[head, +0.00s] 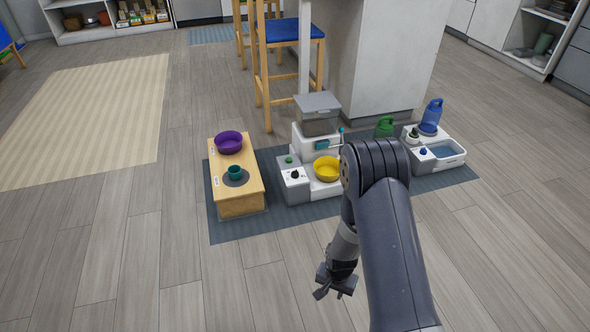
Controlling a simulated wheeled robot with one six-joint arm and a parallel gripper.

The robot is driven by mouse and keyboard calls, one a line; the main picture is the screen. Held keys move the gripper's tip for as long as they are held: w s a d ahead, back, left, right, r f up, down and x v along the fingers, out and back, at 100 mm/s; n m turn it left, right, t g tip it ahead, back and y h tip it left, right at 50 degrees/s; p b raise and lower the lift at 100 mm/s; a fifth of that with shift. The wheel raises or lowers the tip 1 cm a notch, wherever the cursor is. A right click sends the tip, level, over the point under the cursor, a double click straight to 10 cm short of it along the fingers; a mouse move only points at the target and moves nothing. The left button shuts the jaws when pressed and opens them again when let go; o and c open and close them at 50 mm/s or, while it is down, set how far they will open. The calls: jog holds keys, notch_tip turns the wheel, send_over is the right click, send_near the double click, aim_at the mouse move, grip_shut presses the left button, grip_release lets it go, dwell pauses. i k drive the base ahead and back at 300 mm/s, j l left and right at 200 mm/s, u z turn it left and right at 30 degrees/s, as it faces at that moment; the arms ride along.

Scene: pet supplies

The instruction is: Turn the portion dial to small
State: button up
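A white and grey pet feeder (302,142) with a clear, grey-lidded hopper stands upright on the blue-grey mat. A small black dial (295,174) sits on its low front-left panel, with a green button (288,160) behind it. The dial's setting and marks are too small to read. A yellow bowl (327,168) sits at the feeder's front right. My gripper (334,294) hangs low over the floor in front of the mat, well apart from the dial. It holds nothing that I can see, and its finger gap is unclear.
A wooden stand (236,206) with a purple bowl (229,142) and a teal cup (235,173) is left of the feeder. A water station (442,151) with blue and green bottles is to the right. A stool and white counter stand behind. The front floor is clear.

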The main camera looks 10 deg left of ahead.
aim_at(294, 175)
jog(key=i+j+z, duration=0.25)
jog(key=i+j, duration=1.55)
jog(key=i, duration=0.15)
